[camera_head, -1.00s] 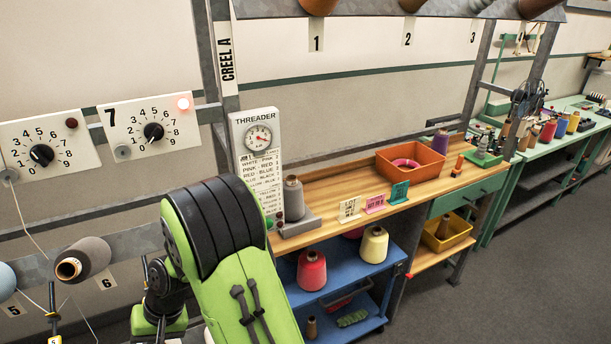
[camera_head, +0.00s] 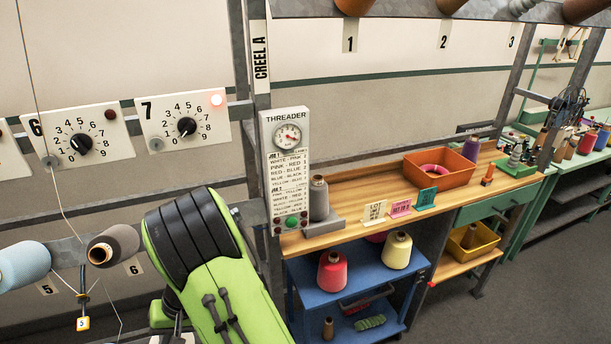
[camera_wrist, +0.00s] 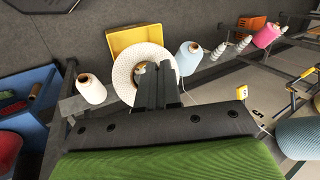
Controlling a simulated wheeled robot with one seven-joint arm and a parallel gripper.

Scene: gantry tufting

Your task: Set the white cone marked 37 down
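In the wrist view a large cream-white cone (camera_wrist: 124,76) with a fine dotted surface is seen end-on, with a round opening in its middle. My gripper (camera_wrist: 158,70) lies over its right part, with the dark fingers close together; they appear shut on it. No number is legible on this cone. A smaller white cone (camera_wrist: 91,89) is at the left, apart from my fingers. The head view shows my green arm but not my fingers or the held cone.
The wrist view shows a yellow bin (camera_wrist: 123,40) behind the cone, with pale blue (camera_wrist: 188,58) and pink (camera_wrist: 267,36) cones to the right. In the head view, a grey-brown cone (camera_head: 118,240) sits by position 6. A blue trolley (camera_head: 345,280) holds red and cream cones.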

